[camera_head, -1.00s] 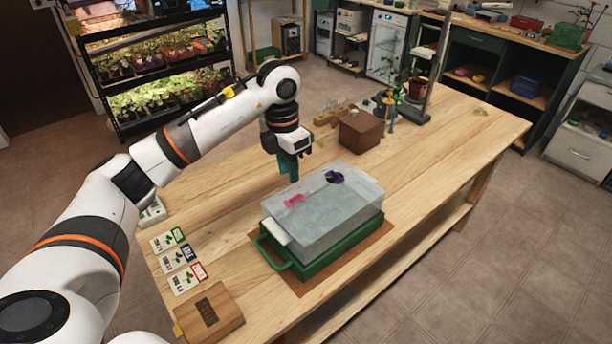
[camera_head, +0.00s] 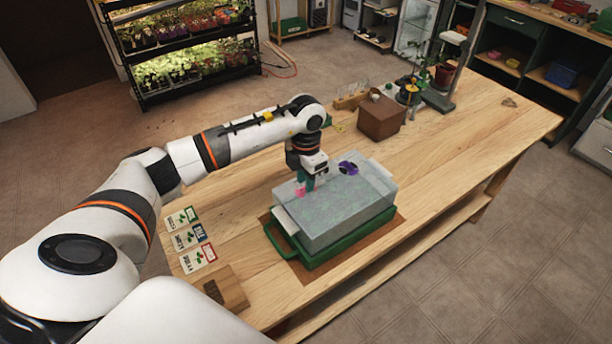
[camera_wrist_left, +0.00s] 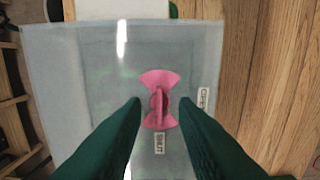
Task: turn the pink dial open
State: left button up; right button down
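The pink dial (camera_wrist_left: 159,100) sits on the clear lid of the propagator box (camera_head: 335,215). In the left wrist view it has a raised grip bar running up and down the picture, with a label reading "SHUT" below it and another label at its right. My left gripper (camera_head: 306,186) is over the dial; its two green fingers (camera_wrist_left: 160,108) are apart, one on each side of the grip bar, with nothing held between them. Whether they touch the dial is unclear. In the head view the gripper partly hides the dial. My right gripper is not in view.
A purple dial (camera_head: 348,168) sits farther back on the same lid. The box stands in a green tray (camera_head: 350,237) on the wooden table (camera_head: 455,150). A brown box (camera_head: 381,118) stands behind; cards (camera_head: 186,239) and a wooden block (camera_head: 226,287) lie at left.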

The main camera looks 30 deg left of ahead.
pick_arm(q)
jog(key=shift+s+f, duration=0.1)
jog(key=shift+f, duration=0.3)
grip_shut()
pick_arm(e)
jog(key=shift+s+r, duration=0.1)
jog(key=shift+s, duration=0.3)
